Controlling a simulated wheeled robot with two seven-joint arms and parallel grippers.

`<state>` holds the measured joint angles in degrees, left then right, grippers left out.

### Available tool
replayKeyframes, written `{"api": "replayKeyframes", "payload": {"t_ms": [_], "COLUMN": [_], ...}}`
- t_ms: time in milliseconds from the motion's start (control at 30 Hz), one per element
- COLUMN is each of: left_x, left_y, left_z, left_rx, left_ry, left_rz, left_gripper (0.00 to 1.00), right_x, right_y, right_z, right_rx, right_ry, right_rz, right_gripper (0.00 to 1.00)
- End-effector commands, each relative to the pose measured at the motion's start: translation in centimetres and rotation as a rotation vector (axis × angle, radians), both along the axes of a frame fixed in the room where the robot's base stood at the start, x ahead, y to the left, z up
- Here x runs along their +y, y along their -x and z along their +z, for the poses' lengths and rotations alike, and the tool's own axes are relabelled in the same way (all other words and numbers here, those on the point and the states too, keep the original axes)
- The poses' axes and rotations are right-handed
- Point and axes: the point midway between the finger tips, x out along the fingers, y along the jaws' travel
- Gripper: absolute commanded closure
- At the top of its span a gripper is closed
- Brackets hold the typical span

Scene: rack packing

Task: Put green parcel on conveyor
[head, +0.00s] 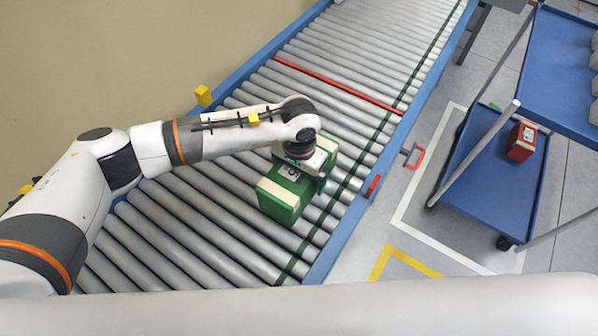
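The green parcel (283,196) has cream bands and a white label with dark print. It is at the roller conveyor (200,215), near the right-hand blue rail. I cannot tell whether its underside touches the rollers. My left gripper (308,172) is over the middle of the parcel, with a finger down along its right side. The other finger is hidden, so I cannot tell whether it grips the parcel. My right gripper is not in view.
A blue shelf cart (490,185) stands at the right, with a red parcel (521,141) on its lower shelf. A red bar (335,84) crosses the conveyor beyond the parcel. Rollers beyond this bar are clear. A red handle (373,186) is on the right rail.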

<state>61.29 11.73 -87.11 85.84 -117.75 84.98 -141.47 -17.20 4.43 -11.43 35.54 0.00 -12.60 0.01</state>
Motion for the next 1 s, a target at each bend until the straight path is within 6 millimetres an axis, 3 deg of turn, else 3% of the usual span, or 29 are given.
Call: {"api": "replayKeyframes", "payload": {"t_ms": [167,600,800,1000], "left_x": [0.0,0.0,0.0,0.0], "left_y": [-0.2,-0.1,-0.1,0.0], "left_z": [1.6,10.4,12.1,12.2], "left_rx": [-0.005,-0.004,-0.003,-0.001], "left_ry": [0.002,0.001,0.000,0.000], "left_rz": [-0.001,0.001,0.000,0.001], "left_gripper": [0.00,0.00,0.00,0.00], "right_x": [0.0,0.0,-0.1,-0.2], "right_y": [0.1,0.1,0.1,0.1], "right_z": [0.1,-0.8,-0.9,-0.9], "right_rx": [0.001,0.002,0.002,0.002], "right_ry": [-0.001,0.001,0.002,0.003], "right_rz": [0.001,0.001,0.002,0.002], "right_gripper": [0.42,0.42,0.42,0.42]}}
